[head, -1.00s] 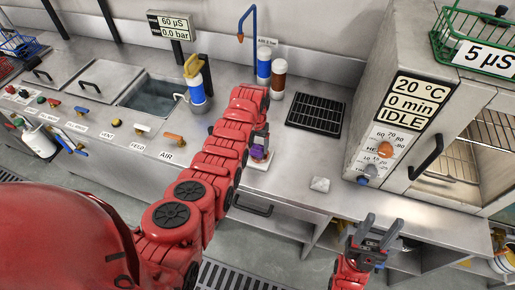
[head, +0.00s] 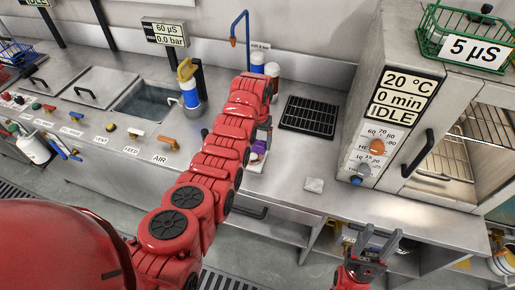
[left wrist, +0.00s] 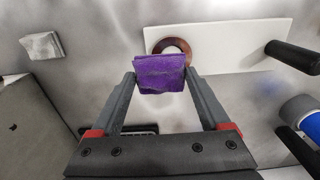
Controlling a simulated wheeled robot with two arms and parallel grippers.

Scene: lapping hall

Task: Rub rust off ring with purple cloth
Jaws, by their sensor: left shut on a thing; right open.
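My left gripper (left wrist: 159,76) is shut on a folded purple cloth (left wrist: 160,70). In the left wrist view the cloth overlaps the near edge of a brown, rusty-looking ring (left wrist: 173,42), hiding part of it. I cannot tell whether the cloth touches it. The ring lies on a white board (left wrist: 225,42). In the head view the cloth (head: 259,147) is a small purple patch over the white board, partly hidden by my left arm; the ring is not clear there. My right gripper (head: 368,240) is open and empty, in front of the bench's front edge.
A crumpled pale cloth (head: 314,185) lies on the bench to the right. A black grid (head: 309,115) lies behind it, and an oven (head: 400,120) stands at the right. Bottles (head: 258,63) stand behind my left arm. A dark handle (left wrist: 293,56) juts over the board's right end.

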